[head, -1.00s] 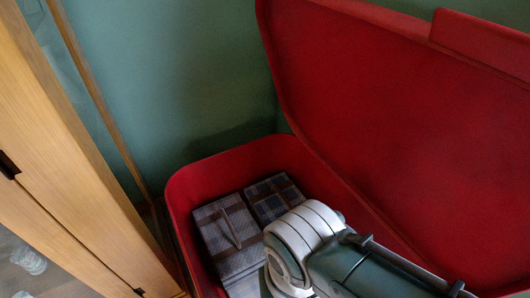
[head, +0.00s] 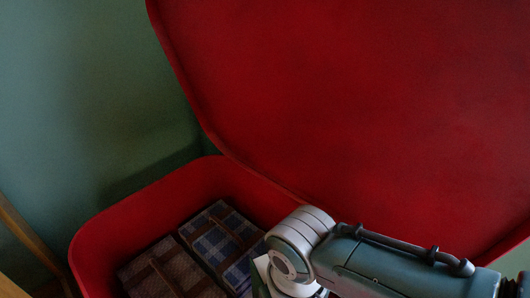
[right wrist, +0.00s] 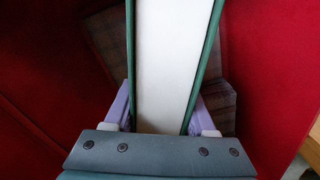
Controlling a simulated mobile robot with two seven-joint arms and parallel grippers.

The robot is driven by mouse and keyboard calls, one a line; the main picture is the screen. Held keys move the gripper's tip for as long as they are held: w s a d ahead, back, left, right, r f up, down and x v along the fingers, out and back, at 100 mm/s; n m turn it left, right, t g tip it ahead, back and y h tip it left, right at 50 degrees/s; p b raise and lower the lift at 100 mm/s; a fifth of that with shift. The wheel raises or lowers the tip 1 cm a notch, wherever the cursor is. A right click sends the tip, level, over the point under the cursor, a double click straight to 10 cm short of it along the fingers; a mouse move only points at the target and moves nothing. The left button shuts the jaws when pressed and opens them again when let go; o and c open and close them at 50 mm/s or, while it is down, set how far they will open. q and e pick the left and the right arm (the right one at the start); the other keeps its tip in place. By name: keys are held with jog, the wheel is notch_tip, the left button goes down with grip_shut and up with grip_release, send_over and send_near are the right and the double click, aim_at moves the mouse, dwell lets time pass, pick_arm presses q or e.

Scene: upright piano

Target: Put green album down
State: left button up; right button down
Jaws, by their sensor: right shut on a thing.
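In the right wrist view, my right gripper (right wrist: 160,108) is shut on the green album (right wrist: 205,60). The album shows edge-on, with thin green covers on both sides of a broad white page block. Its far end runs out of the top of that view. In the head view my right arm reaches over the open red case (head: 130,215), and its wrist hides the gripper and most of the album. My left gripper is not in view.
Plaid albums or boxes lie inside the case, a blue one (head: 222,240) and a brown one (head: 165,270). The raised red lid (head: 350,100) stands behind my arm. A green wall (head: 80,90) is at the left.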

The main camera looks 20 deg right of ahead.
jog(key=w+d+b, duration=0.4)
jog(key=w+d, duration=0.1)
jog(key=d, duration=0.6)
notch_tip(320, 180, down, 7)
jog(key=b, duration=0.7)
jog(key=shift+s, duration=0.15)
jog(key=shift+c, duration=1.1)
grip_release()
jog(key=shift+f, duration=0.15)
